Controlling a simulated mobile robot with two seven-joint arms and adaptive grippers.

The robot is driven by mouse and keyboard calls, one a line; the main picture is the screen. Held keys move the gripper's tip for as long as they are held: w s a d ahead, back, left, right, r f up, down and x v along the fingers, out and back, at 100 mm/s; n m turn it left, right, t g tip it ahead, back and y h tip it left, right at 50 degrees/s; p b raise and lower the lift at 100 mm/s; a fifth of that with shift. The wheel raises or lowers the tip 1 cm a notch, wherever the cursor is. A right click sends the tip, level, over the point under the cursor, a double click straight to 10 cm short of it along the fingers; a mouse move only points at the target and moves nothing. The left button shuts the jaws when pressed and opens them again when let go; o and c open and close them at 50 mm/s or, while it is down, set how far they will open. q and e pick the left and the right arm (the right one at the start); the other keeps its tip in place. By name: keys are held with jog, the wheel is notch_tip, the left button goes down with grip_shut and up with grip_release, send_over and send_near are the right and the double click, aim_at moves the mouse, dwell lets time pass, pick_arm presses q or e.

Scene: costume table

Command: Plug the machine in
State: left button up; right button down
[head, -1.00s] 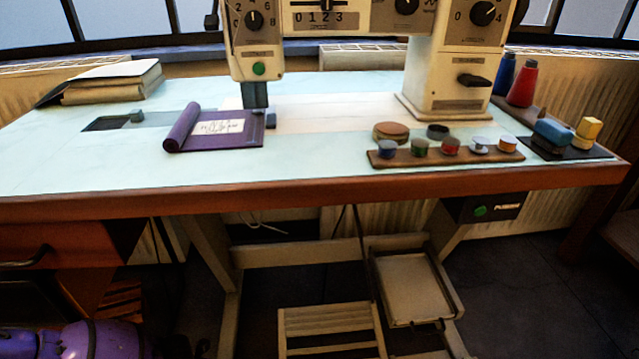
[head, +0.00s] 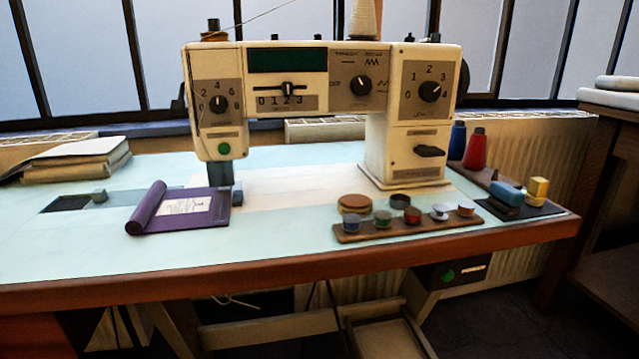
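The cream sewing machine (head: 345,75) stands upright on the pale blue table top (head: 75,245). It has several black knobs, a dark green display and a round green button. A black box with a green button (head: 448,275) is fixed under the table's front edge at the right. A thin white cord (head: 238,301) shows below the table. A dark cable also hangs there; I cannot tell what it joins. No plug or socket can be made out. Neither of my grippers is in view.
A purple cloth roll (head: 180,208) lies under the needle. A bobbin rack (head: 410,224) stands at the front right, thread cones (head: 475,150) behind it. Books (head: 75,158) lie at the left. A radiator (head: 520,160) is behind. Another table (head: 605,180) stands at the far right.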

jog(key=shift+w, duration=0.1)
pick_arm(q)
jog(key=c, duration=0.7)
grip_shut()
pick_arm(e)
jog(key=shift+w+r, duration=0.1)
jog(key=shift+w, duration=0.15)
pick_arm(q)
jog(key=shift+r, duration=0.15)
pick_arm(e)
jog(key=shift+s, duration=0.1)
